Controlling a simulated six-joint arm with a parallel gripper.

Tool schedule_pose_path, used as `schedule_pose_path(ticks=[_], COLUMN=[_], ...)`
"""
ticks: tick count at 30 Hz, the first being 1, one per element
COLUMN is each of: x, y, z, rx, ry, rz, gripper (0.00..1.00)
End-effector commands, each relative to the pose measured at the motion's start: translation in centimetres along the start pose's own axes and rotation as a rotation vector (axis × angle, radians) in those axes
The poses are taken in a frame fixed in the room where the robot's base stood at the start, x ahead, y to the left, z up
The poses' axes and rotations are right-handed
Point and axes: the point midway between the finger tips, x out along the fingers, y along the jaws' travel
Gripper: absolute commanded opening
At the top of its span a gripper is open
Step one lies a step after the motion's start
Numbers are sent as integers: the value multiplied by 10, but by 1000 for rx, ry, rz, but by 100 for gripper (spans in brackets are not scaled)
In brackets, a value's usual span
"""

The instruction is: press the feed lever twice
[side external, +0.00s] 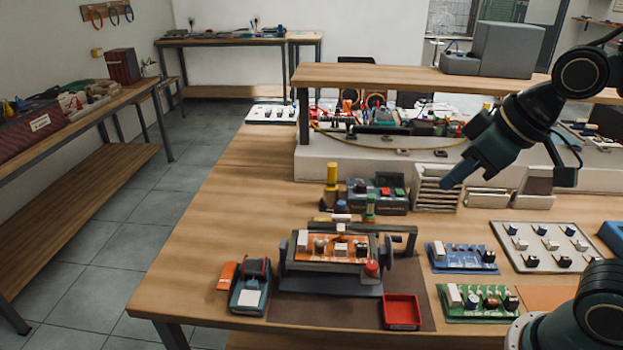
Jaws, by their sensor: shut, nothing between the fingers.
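My gripper (448,184) is at the right of centre, in the air above the bench. Its blue fingers are together and empty, pointing down and left. A small dark blue device with a reddish-black top and a white label (249,296) sits at the front left of the bench. It looks like a feeder, but I cannot make out for sure which part is a lever. Beside it stands a board holder (330,285) clamping an orange circuit board (331,246). My gripper is well apart from both, up and to the right.
A red tray (402,312) lies right of the holder. Blue (461,257) and green (479,302) boards lie farther right. A yellow-handled tool (331,183) stands upright behind the holder. A raised shelf (400,77) spans the back.

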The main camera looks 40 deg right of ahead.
Motion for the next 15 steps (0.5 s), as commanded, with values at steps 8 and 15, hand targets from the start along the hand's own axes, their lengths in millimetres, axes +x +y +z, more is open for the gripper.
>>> schedule_pose_path(ticks=[8, 15], x=[33, 64], y=[-19, -40], z=[-42, -73], rx=[-109, -193], ry=[32, 66], rz=[-62, -117], gripper=[0, 0])
